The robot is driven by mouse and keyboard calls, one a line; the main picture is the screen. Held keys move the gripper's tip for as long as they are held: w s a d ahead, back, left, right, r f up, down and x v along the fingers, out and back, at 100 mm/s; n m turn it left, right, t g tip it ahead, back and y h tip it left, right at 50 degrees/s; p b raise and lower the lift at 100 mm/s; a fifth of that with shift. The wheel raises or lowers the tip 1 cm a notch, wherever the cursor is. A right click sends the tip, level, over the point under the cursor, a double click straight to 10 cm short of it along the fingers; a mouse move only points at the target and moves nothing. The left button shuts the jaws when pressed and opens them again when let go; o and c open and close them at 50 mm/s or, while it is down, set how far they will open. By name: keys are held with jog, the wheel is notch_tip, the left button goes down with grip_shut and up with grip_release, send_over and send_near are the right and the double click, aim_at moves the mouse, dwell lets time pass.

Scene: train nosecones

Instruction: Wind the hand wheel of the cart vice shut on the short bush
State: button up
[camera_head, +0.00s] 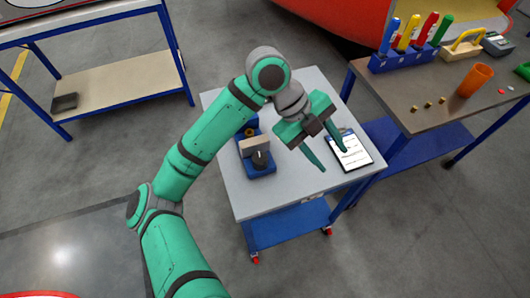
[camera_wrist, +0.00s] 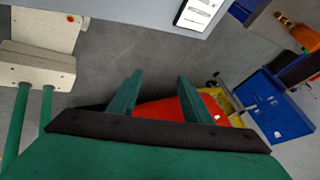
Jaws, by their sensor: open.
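The cart vice (camera_head: 258,168) stands on the left part of the grey cart top, with a blue base and a pale jaw block. A dark round part (camera_head: 260,159) on its near side looks like the hand wheel. A small brass-coloured piece (camera_head: 250,131) shows at the far end of the vice; I cannot tell whether it is the short bush or whether the jaws touch it. My gripper (camera_head: 333,160) is open and empty, to the right of the vice by the clipboard. Its two fingers (camera_wrist: 159,90) also stand apart in the wrist view, with no vice between them.
A clipboard (camera_head: 350,150) lies on the cart top (camera_head: 285,195) at the right. A bench (camera_head: 440,122) to the right holds several small brass pieces (camera_head: 428,106), an orange cup (camera_head: 475,80) and a rack of coloured tools (camera_head: 403,60). A shelf unit stands at the back left.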

jog(key=w+a+n+t+y, duration=0.2)
jog(key=w+a+y, duration=0.2)
jog(key=a, duration=0.4)
jog(key=n+y, duration=0.3)
send_over(260, 157)
jog(key=shift+t, duration=0.3)
notch_tip(260, 157, down, 11)
jog(key=shift+s+r, duration=0.1)
jog(key=c, duration=0.8)
